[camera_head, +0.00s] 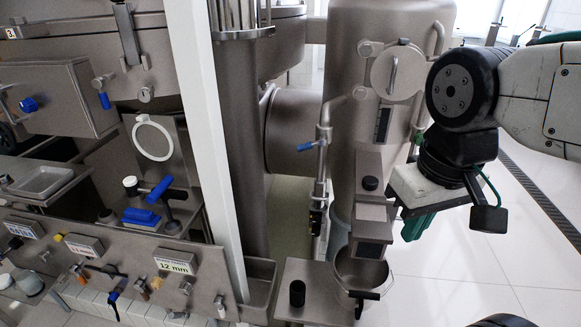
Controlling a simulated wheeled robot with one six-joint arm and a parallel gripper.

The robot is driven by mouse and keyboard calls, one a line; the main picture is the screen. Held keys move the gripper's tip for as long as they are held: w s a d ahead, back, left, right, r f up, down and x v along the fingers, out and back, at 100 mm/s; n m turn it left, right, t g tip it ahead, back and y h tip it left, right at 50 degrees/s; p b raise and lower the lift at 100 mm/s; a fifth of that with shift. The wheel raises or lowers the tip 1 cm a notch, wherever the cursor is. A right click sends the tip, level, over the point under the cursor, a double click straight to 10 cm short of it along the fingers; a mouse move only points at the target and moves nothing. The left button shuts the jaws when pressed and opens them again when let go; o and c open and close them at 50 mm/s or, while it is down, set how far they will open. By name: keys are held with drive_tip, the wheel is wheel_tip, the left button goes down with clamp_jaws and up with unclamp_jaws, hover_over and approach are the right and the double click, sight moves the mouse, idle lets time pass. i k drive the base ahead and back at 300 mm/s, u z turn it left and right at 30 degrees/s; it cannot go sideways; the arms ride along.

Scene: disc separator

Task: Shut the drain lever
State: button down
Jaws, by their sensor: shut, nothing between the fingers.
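A lever with a blue handle (307,147) sits on the thin vertical pipe left of the steel tank, its handle pointing left and slightly down. A black-handled lever (364,297) shows at the front of the round steel pot, low in the middle. No label marks either as the drain lever, so I cannot tell which it is. My gripper (414,228) hangs at the right, below the arm's wrist, with green fingers pointing down. It is shut and empty, right of the pot and apart from both levers.
The large steel tank (345,110) stands behind the pot (362,268). A steel box with a black knob (297,292) stands left of the pot. A bench with blue-handled tools (147,200) and labelled fittings fills the left. Tiled floor (470,270) is clear at the right.

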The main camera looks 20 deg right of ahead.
sight(322, 140)
drive_tip(key=u, duration=1.25)
drive_tip(key=k, duration=1.2)
drive_tip(key=z, duration=1.4)
drive_tip(key=i, duration=0.5)
drive_tip(key=z, duration=0.05)
